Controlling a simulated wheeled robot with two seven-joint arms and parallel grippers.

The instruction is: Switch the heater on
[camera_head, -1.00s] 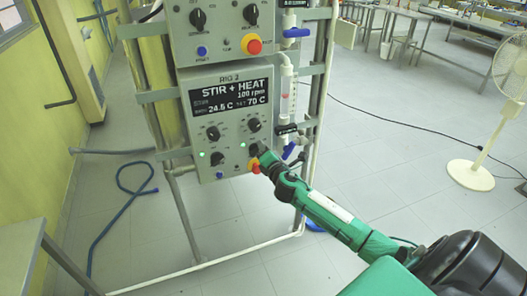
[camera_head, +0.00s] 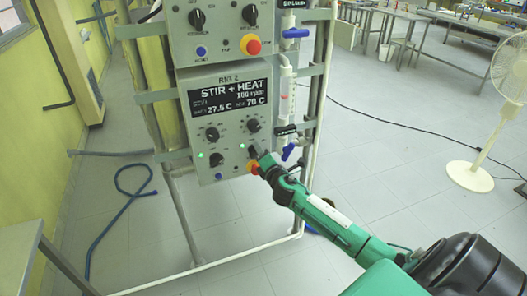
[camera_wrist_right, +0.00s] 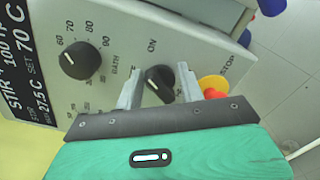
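The lower control box (camera_head: 228,100), marked RIG 2, has a display (camera_head: 229,98) reading STIR + HEAT, 100 rpm, 27.5 C and set 70 C. Two green lamps are lit on it, one beside the lower-right heater knob (camera_head: 253,150). In the right wrist view this black knob (camera_wrist_right: 158,82) sits below the word ON, between the two fingers of my right gripper (camera_wrist_right: 160,88). The fingers are apart, with gaps beside the knob. In the head view my right gripper (camera_head: 261,160) is at the box's lower right. My left gripper is not in view.
A red stop button on a yellow base (camera_wrist_right: 213,87) is close beside the right finger. A dial (camera_wrist_right: 80,60) marked BATH is to the left. A second control box (camera_head: 222,30) is above. Glass tubing with blue valves (camera_head: 289,150) stands right of the box.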

